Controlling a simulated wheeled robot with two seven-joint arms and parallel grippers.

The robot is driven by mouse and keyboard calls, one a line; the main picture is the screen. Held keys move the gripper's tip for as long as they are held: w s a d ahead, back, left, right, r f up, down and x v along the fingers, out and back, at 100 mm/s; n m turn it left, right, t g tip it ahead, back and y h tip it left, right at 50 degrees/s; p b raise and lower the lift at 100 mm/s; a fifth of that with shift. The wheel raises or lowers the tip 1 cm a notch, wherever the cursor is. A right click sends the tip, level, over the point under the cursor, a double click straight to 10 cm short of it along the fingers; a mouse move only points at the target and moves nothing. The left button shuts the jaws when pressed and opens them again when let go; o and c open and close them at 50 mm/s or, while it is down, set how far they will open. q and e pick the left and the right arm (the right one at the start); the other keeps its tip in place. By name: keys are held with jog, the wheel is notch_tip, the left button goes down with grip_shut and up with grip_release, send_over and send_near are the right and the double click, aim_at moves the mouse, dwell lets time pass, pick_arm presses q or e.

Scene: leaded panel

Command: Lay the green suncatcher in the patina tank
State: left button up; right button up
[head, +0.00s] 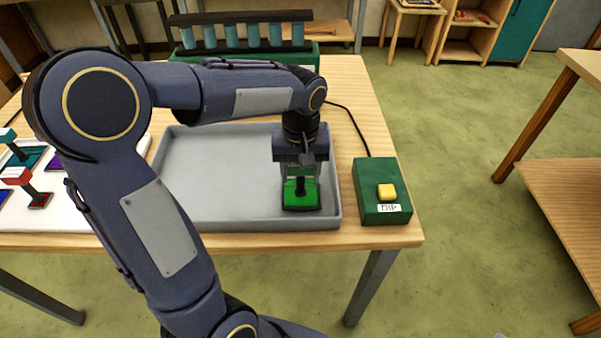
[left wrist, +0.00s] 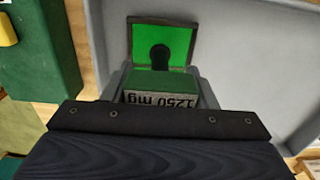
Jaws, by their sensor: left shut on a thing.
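The green suncatcher (head: 301,204) is a flat green pane with a dark border and an upright dark post with a green top. My left gripper (head: 300,180) points down and is shut on its top, inside the right end of the grey tank (head: 220,185). The left wrist view also shows the green pane (left wrist: 178,36) and a green grip block labelled "1250 mg" (left wrist: 160,100) between the fingers. The pane looks level; I cannot tell whether it touches the tank floor. My right gripper is not in view.
A green box with a yellow button (head: 387,192), labelled "DIP", stands right of the tank. A white board (head: 60,213) with other coloured suncatchers lies at the left, partly behind my left arm. A rack of teal cylinders (head: 252,35) stands behind. The tank's middle looks empty.

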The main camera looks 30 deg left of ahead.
pick_arm(q)
jog(key=shift+f, duration=0.35)
jog(key=shift+f, duration=0.15)
jog(key=o, duration=1.1)
